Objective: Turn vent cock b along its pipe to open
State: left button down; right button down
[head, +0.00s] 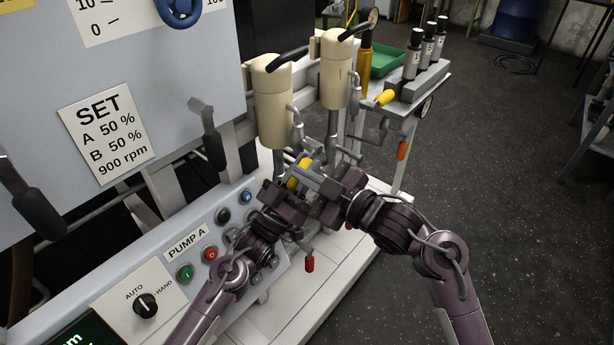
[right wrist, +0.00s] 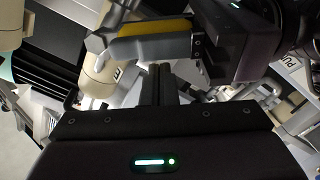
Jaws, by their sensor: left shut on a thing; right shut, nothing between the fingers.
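A lever with a red handle (head: 309,264) hangs below the grippers, and one with an orange handle (head: 402,150) hangs at the right. I cannot tell which fitting is vent cock b; my grippers hide part of the pipework.
Two cream cylinders (head: 272,102) (head: 337,82) stand behind my grippers. The control panel (head: 215,215) with PUMP A buttons is at left. The floor at right is clear.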

pick_arm(q)
jog(key=shift+f, duration=0.1)
pick_arm(e)
jog(key=shift+w+f, duration=0.2)
jog(key=shift+f, duration=0.1)
jog(key=shift+d+f, duration=0.1)
